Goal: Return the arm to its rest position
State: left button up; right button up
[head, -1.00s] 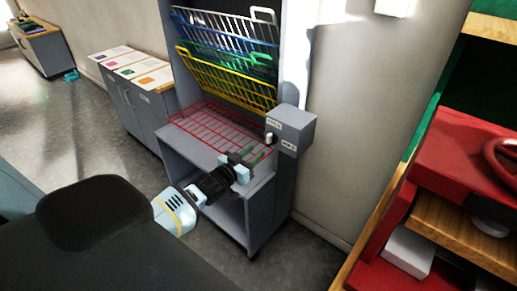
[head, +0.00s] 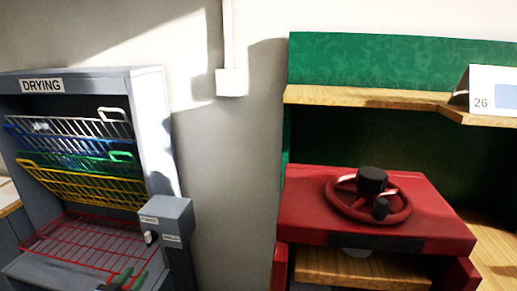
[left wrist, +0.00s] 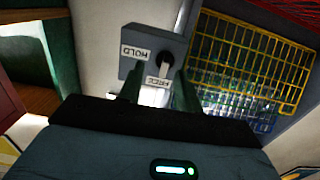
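My left gripper (head: 128,280) shows only its green fingertips at the bottom edge of the head view, in front of the drying rack and below the grey control box (head: 168,218). In the left wrist view my left gripper (left wrist: 157,92) has its two fingers apart with nothing held between them. Beyond them is the control box (left wrist: 131,68), with labels reading HOLD and FREE and a dark knob (left wrist: 167,60). The fingers look apart from the knob. The rest of the left arm is out of the head view. My right gripper is not in view.
The grey DRYING cabinet (head: 150,100) holds white, blue, green and yellow racks tilted up and a red rack (head: 85,240) lying flat. At right stands a red press (head: 300,215) with a handwheel (head: 368,195) beneath a wooden shelf (head: 360,98). Bare wall lies between.

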pick_arm(q)
jog(key=s+d+f+g, duration=0.2)
jog(key=s+d+f, duration=0.3)
jog(key=s, duration=0.3)
jog(key=s+d+f+m+g, duration=0.1)
jog(key=s+d+f+g, duration=0.1)
jog(key=s+d+f, duration=0.45)
jog(key=s+d+f+g, duration=0.2)
jog(key=s+d+f, duration=0.1)
jog(key=s, duration=0.7)
jog(key=s+d+f+g+p, duration=0.1)
jog(key=s+d, duration=0.3)
jog(key=s, duration=0.8)
jog(key=shift+s+d+g, duration=0.25)
jog(key=shift+s+g, duration=0.15)
jog(key=shift+g, duration=0.4)
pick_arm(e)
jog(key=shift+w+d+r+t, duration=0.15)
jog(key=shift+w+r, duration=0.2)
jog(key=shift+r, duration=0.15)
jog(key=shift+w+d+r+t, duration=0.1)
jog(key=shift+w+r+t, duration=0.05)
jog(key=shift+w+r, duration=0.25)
